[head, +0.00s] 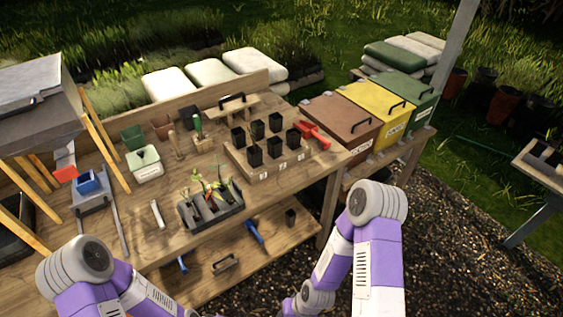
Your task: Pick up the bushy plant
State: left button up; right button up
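Several small green plants stand in a dark grey divided tray (232,213) near the front of the wooden bench. A leafy plant (222,176) rises at the tray's back; leaves also show at its left and right. The plants are too small here to tell which one is the bushy plant. My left arm comes in at the bottom left and my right arm at the bottom centre-right. Neither arm reaches over the tray.
Behind the tray, a wooden block (281,178) holds several black pots. A pale green box (144,166) and a light-handled tool (157,214) lie left of it. A red tool (314,135) is at the right. Brown, yellow and green lidded bins stand beyond. A lower shelf holds blue-handled tools.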

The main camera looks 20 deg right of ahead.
aim_at(255, 152)
jog(key=u, duration=0.1)
jog(key=k, duration=0.25)
jog(key=z, duration=1.55)
jog(key=i, duration=0.8)
jog(key=u, duration=0.2)
